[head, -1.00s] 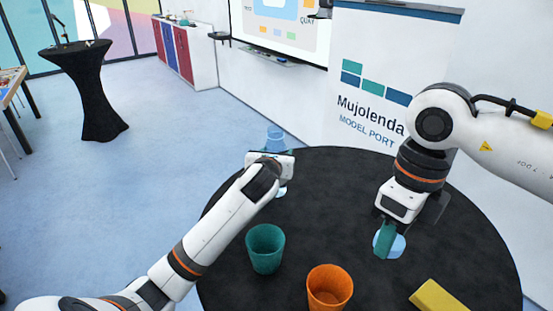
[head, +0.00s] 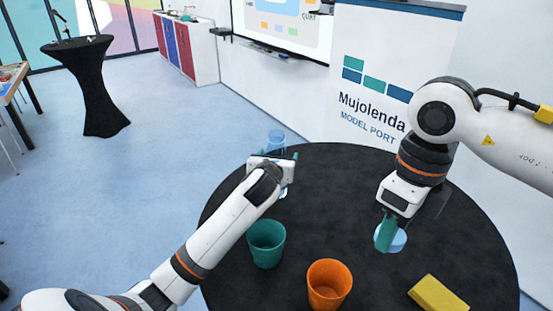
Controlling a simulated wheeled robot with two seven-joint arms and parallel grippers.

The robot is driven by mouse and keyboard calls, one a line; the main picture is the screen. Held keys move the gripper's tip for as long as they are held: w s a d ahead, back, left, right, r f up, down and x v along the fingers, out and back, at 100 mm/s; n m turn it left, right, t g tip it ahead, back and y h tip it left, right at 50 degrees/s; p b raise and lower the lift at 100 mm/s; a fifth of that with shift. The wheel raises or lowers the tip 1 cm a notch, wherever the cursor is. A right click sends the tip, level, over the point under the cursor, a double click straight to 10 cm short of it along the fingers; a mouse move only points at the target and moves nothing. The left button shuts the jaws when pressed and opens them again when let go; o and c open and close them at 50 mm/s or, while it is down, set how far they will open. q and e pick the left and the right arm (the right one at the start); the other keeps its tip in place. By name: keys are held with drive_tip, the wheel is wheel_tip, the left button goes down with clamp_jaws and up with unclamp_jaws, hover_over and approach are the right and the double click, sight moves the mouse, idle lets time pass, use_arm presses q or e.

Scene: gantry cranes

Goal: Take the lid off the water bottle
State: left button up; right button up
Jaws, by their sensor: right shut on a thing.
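The light-blue water bottle (head: 276,138) stands at the far left edge of the black round table. Its top shows above my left gripper (head: 273,157), which hides most of its body; a pale lower part shows under the gripper. My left gripper is at the bottle, but its fingers are mostly hidden. A round light-blue lid (head: 399,241) is at my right gripper (head: 386,234), on the table's right side, well apart from the bottle. The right gripper points down with a teal finger in front of the lid and is shut on it. Whether the lid touches the table is unclear.
On the black table (head: 345,215) stand a teal cup (head: 267,246) and an orange cup (head: 329,287) near the front. A yellow block (head: 438,295) lies at the front right. The table's middle is clear. A white panel (head: 385,60) stands behind.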

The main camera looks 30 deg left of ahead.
drive_tip(key=shift+f+b, duration=0.3)
drive_tip(key=shift+f, duration=0.05)
use_arm(q)
drive_tip(key=b+v, duration=0.3)
drive_tip(key=v, duration=0.9)
use_arm(e)
wheel_tip(320, 180, down, 3)
drive_tip(key=shift+f, duration=0.15)
use_arm(q)
drive_tip(key=shift+a, duration=0.1)
